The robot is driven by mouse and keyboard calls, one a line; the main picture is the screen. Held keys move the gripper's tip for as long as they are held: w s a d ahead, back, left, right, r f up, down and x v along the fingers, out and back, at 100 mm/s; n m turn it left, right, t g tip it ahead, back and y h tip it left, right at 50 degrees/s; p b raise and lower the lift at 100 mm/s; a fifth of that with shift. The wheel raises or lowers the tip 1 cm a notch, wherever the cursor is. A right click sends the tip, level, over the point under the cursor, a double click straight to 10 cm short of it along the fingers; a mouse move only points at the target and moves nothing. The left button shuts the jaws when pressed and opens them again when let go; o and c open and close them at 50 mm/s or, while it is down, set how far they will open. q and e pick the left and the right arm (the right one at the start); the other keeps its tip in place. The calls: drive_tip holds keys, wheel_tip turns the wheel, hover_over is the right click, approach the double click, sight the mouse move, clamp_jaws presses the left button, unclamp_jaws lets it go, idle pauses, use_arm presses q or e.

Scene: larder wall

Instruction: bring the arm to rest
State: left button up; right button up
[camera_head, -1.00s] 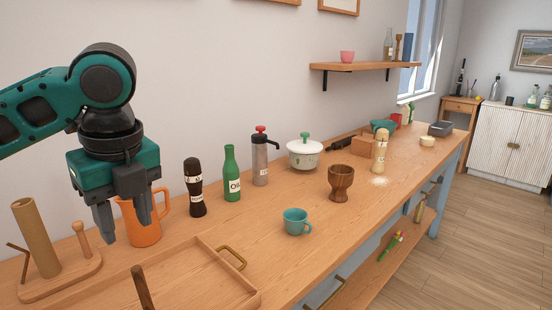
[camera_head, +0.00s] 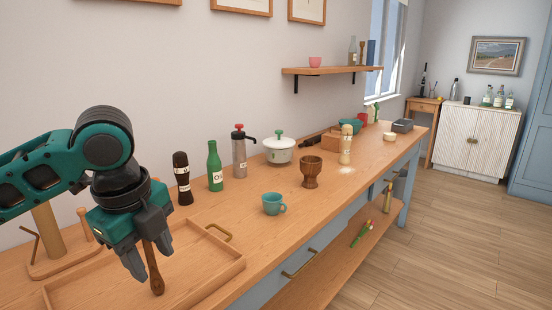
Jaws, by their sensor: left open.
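My left gripper (camera_head: 137,264) hangs from the teal and black arm that comes in from the left. Its fingers point down and are apart, with nothing seen between them. My right gripper does not show.
On the counter (camera_head: 275,228) stand a dark mill (camera_head: 182,180), a green oil bottle (camera_head: 215,168), a teal cup (camera_head: 272,204) and a wooden goblet (camera_head: 311,172). A wooden holder (camera_head: 52,240) is behind my arm. The front counter edge right of the cup is clear.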

use_arm(q)
drive_tip(key=w+d+f+n+t+h, duration=0.1)
drive_tip(key=d+f+n+t+h, duration=0.3)
drive_tip(key=d+f, duration=0.4)
drive_tip(key=w+d+f+n+t+h, duration=0.1)
drive_tip(key=d+f+n+h, duration=0.2)
drive_tip(key=d+f+n, duration=0.5)
drive_tip(key=s+a+f+n+t+y, duration=0.3)
drive_tip(key=s+a+f+n+y, duration=0.2)
drive_tip(key=s+a+f, duration=1)
wheel_tip(320, 180, down, 3)
drive_tip(key=n, duration=0.3)
drive_tip(key=shift+s+n+t, duration=0.15)
drive_tip(key=shift+n+t, duration=0.25)
